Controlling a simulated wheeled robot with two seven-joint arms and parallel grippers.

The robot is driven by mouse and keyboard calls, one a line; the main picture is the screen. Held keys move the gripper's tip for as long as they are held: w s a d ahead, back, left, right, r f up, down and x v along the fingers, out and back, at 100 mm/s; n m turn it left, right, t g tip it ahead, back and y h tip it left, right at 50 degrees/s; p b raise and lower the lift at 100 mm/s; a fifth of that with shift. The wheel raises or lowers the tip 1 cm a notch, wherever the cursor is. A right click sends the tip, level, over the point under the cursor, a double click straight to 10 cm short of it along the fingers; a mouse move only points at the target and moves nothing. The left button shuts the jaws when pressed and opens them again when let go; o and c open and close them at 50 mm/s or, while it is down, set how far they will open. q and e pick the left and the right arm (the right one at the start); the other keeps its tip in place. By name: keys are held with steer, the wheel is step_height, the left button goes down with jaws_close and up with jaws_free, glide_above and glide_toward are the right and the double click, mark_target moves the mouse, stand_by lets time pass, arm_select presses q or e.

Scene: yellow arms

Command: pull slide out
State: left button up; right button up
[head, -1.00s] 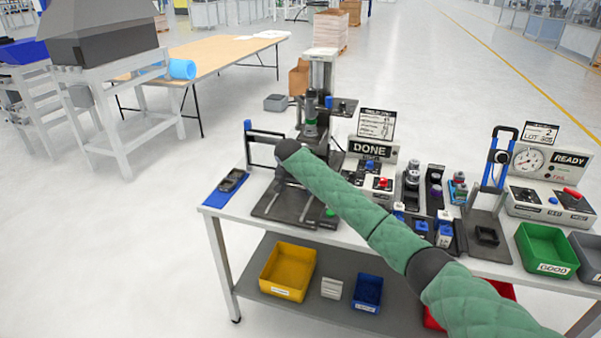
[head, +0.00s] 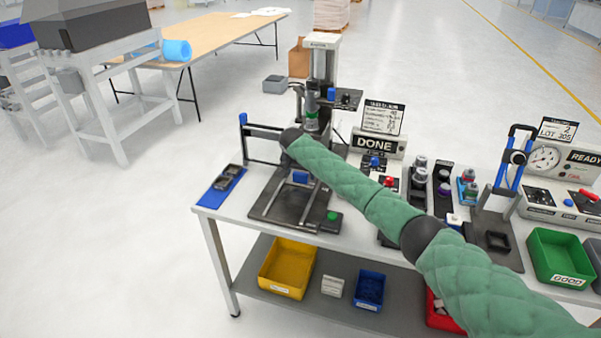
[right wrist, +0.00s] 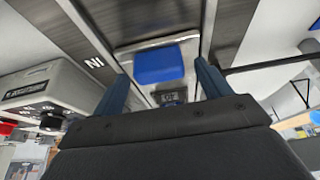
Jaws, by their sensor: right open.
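The slide is part of the dark press fixture on the bench, with two pale rails (head: 280,205) toward the front. A blue block (head: 300,178) sits at the rear of the rails, below the press column. My right arm reaches in from the right, and its dark wrist end is close behind the block; its fingers are hidden there. In the right wrist view my right gripper (right wrist: 163,82) is open, with its two fingers apart. The blue block (right wrist: 158,64) shows between and beyond them, on a metal plate. I cannot tell if they touch it. My left gripper is out of view.
A DONE box (head: 376,146) stands right of the press, near my forearm. A blue mat (head: 222,187) with dark parts lies at the left. A green button box (head: 331,221) sits at the front right. A yellow bin (head: 288,268) is on the lower shelf.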

steer(key=shift+w+d+f, duration=0.1)
steer(key=shift+w+f, duration=0.1)
steer(key=shift+f, duration=0.5)
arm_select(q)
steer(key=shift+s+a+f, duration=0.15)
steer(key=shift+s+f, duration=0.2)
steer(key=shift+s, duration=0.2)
arm_select(e)
steer(key=shift+f, duration=0.15)
steer(key=shift+w, duration=0.1)
